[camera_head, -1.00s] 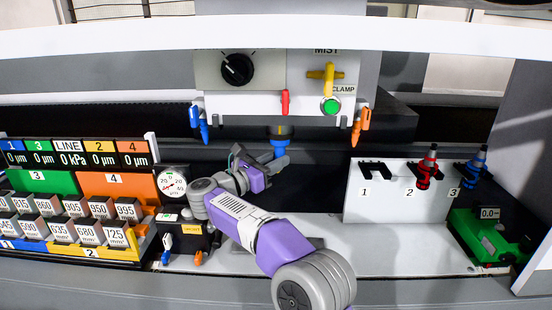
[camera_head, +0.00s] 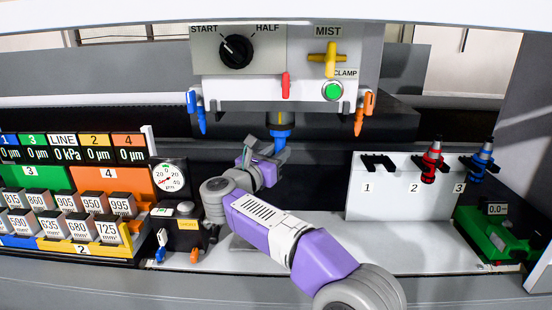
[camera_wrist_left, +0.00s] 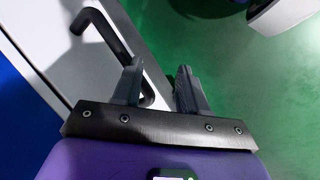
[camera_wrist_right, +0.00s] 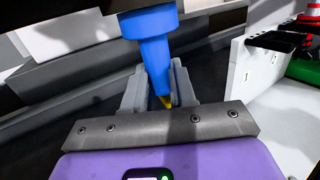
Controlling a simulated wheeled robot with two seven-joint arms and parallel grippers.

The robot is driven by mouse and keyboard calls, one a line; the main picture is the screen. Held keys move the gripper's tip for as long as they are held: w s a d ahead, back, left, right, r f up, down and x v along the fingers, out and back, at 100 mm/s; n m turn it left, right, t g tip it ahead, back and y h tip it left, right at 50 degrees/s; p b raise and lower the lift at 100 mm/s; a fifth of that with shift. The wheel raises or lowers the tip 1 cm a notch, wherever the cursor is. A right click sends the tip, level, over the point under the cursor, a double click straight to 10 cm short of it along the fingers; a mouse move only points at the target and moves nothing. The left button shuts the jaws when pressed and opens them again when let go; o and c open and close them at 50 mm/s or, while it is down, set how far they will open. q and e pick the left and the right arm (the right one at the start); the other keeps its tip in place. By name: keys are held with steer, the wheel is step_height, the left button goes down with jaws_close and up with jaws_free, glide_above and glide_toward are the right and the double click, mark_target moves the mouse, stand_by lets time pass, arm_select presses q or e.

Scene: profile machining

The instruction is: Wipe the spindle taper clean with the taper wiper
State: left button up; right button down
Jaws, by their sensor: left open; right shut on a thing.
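The spindle (camera_head: 277,119) is a short yellowish cylinder under the grey machine head. A blue tool, apparently the taper wiper (camera_head: 280,132), is directly below it, with its wide blue collar up against the spindle. Whether its upper part is inside the taper is hidden. My right gripper (camera_head: 279,151) is shut on the tool's lower part. In the right wrist view the wiper (camera_wrist_right: 155,50) narrows downward to a yellow tip between the fingers (camera_wrist_right: 160,88). My left gripper (camera_wrist_left: 160,85) shows only in its wrist view, open and empty.
Blue (camera_head: 202,112) and orange (camera_head: 364,112) nozzles hang on either side of the spindle. A white rack (camera_head: 395,200) at right holds red and blue tools. A dial gauge (camera_head: 170,176) stands at left. A black handle (camera_wrist_left: 110,40) is near my left gripper.

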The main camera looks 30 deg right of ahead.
stand_by(0.3)
steer(key=n+t+y, duration=0.2)
steer(key=t, duration=0.1)
steer(key=n+t+y, duration=0.1)
steer(key=shift+s+d+n+t+y, duration=0.1)
steer(key=shift+s+n+t+y, duration=0.15)
steer(key=shift+n+t+y, duration=0.15)
steer(key=shift+d, duration=0.1)
steer(key=shift+w+m+g+h+p, duration=0.1)
steer(key=shift+m+g+h+p, duration=0.4)
steer(key=shift+m+g+h, duration=0.2)
